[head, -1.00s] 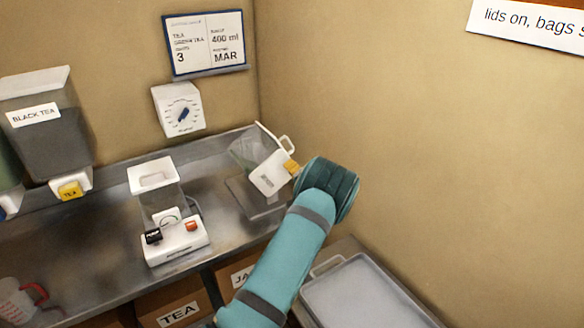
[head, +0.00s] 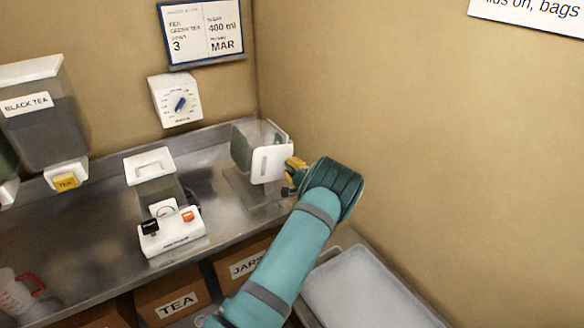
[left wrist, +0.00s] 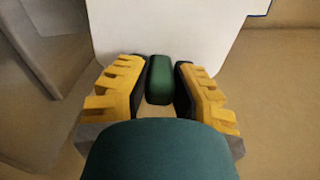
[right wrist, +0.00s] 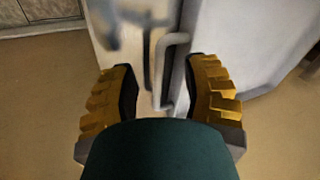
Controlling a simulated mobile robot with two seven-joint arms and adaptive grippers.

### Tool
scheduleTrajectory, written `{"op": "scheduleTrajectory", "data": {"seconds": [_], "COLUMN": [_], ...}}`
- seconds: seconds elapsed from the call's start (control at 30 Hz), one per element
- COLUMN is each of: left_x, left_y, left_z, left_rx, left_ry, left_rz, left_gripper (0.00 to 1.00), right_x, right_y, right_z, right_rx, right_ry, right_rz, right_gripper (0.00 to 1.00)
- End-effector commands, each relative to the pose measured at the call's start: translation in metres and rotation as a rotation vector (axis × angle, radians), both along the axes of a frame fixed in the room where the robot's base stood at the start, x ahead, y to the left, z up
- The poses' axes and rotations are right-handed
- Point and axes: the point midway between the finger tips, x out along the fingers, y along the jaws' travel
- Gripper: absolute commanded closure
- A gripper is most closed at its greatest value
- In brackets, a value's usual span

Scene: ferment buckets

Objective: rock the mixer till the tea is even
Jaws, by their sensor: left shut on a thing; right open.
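The mixer (head: 268,164) is a clear box with a white end panel, on a grey stand at the right end of the steel counter. It looks close to level now. Dark green stuff (head: 243,150) shows inside through its clear side; I cannot tell how even it is. My left gripper (head: 291,172) is at the white panel. In the left wrist view, my left gripper (left wrist: 160,85) is shut on a dark green grip (left wrist: 160,80) in front of the white panel. My right gripper (right wrist: 160,90) is open, with a grey bar handle (right wrist: 162,75) ahead between its fingers.
A white-lidded device (head: 172,230) with black and orange buttons stands left of the mixer. A black tea dispenser (head: 45,125) is further left. A dial timer (head: 178,102) hangs on the wall. A pale tray (head: 365,290) lies below at right.

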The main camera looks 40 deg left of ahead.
Motion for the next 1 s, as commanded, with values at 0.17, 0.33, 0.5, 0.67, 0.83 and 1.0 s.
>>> {"op": "scheduleTrajectory", "data": {"seconds": [0.17,0.33,0.5,0.67,0.83,1.0], "left_x": [-0.001,-0.0012,-0.0013,-0.0012,-0.0009,-0.0018], "left_y": [0.0022,0.0023,0.0025,0.002,0.0011,-0.0023], "left_z": [0.0,-0.0003,-0.0002,-0.0005,-0.0011,-0.0013], "left_rx": [0.012,0.013,0.013,0.012,0.01,0.01], "left_ry": [0.021,0.025,0.024,0.024,0.024,0.024], "left_rz": [0.003,0.004,0.003,0.003,0.002,0.001], "left_gripper": [1.0,1.0,1.0,0.45,0.45,0.45], "right_x": [0.0001,0.0001,0.0,0.0,0.0,0.0], "right_y": [0.0,0.0,0.0,0.0,0.0,-0.0001], "right_z": [-0.0006,-0.0006,-0.0006,-0.0006,-0.0006,-0.0007], "right_rx": [0.0,0.0,0.0,0.0,0.0,0.0], "right_ry": [0.0,0.0,0.0,0.0,0.0,0.0], "right_rz": [0.0,0.0,0.0,0.0,0.0,0.0], "right_gripper": [0.53,0.53,0.53,0.53,0.53,0.53]}}
